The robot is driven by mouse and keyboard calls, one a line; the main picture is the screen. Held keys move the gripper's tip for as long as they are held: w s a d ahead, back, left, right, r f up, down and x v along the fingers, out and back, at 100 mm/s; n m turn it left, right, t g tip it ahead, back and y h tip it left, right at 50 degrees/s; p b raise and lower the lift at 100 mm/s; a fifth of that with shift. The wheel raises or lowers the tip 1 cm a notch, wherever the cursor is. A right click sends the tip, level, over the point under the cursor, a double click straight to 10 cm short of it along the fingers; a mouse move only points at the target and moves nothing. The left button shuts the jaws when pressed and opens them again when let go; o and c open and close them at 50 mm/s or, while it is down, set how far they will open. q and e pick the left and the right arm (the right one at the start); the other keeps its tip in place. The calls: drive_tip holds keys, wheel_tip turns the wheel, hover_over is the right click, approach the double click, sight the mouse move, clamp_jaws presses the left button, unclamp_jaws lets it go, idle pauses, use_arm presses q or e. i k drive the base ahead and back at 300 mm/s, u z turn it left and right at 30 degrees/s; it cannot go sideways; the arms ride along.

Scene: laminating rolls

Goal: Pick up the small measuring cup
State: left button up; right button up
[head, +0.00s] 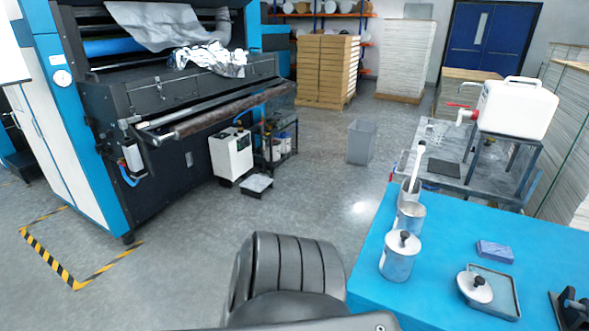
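On the blue table, a lidded metal canister (398,256) with a black knob stands near the left edge. Behind it are an open metal cup (410,217) and another container (411,189) with a white-handled tool standing in it. Small clear items (430,128), too small to make out, stand on the metal cart (405,160) behind the table. I cannot tell for sure which of these is the small measuring cup. A dark grey ribbed part of my own body fills the bottom middle. I see neither gripper clearly.
The blue table (450,232) also holds a blue sponge-like block (495,251), a tray with a round metal lid (474,287) and a black object (571,310). Floor left of the table is clear.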

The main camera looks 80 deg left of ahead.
sight(439, 131)
drive_tip(key=u, duration=1.75)
